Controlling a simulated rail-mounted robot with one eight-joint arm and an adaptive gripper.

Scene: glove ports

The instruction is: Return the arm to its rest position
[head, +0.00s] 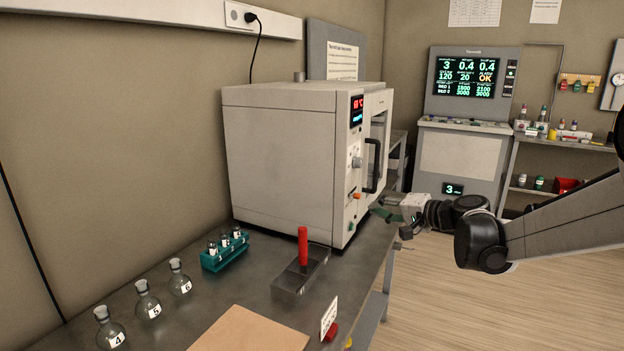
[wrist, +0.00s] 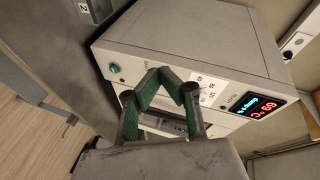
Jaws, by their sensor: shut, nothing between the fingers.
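My gripper (head: 384,213) is to the right of the grey oven (head: 283,150), near the bench's right edge and below the oven's black door handle (head: 374,165). In the wrist view, its green fingers (wrist: 161,74) are shut with nothing between them. The oven's light casing (wrist: 170,45) lies behind the fingers there, with its lit display (wrist: 262,108). My arm comes in from the right edge of the head view. The gripper looks apart from the handle, but the exact gap is hard to judge.
The bench (head: 165,315) holds several flasks, a teal vial rack (head: 225,252), a metal block with a red-handled tool (head: 303,247) and a brown board (head: 250,332). A control console (head: 462,150) and stocked shelves (head: 565,142) stand behind. Floor (head: 440,310) right of the bench is clear.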

